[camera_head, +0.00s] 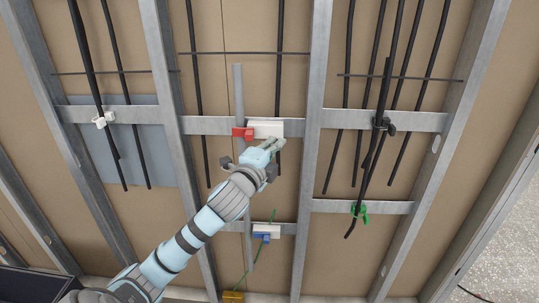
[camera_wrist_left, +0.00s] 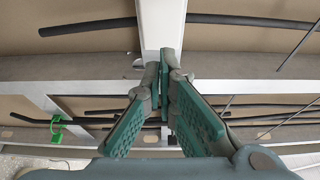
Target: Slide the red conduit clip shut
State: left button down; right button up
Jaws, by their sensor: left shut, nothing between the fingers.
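The red conduit clip (camera_head: 243,133) sits at the left end of a white block (camera_head: 268,128) on a horizontal metal rail, where a grey conduit (camera_head: 239,92) comes down from above. I cannot tell whether the conduit is seated inside the clip. My left gripper (camera_head: 274,142) is just below and right of the red clip, by the lower edge of the white block. In the left wrist view its green-padded fingers (camera_wrist_left: 165,58) come together at the tips with nothing between them. The red clip does not show in that view. My right gripper is not in view.
A blue clip (camera_head: 264,237) on a lower white block holds a green line. A green clip (camera_head: 360,211) is on the right rail, also in the left wrist view (camera_wrist_left: 57,128). A white clip (camera_head: 102,120) is at left. Black cables and metal studs (camera_head: 314,110) flank the bay.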

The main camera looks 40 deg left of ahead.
pick_arm(q)
jog(key=v, duration=0.8)
jog(key=shift+s+a+b, duration=0.15)
jog(key=shift+s+b, duration=0.05)
jog(key=shift+b, duration=0.15)
jog(key=shift+s, duration=0.15)
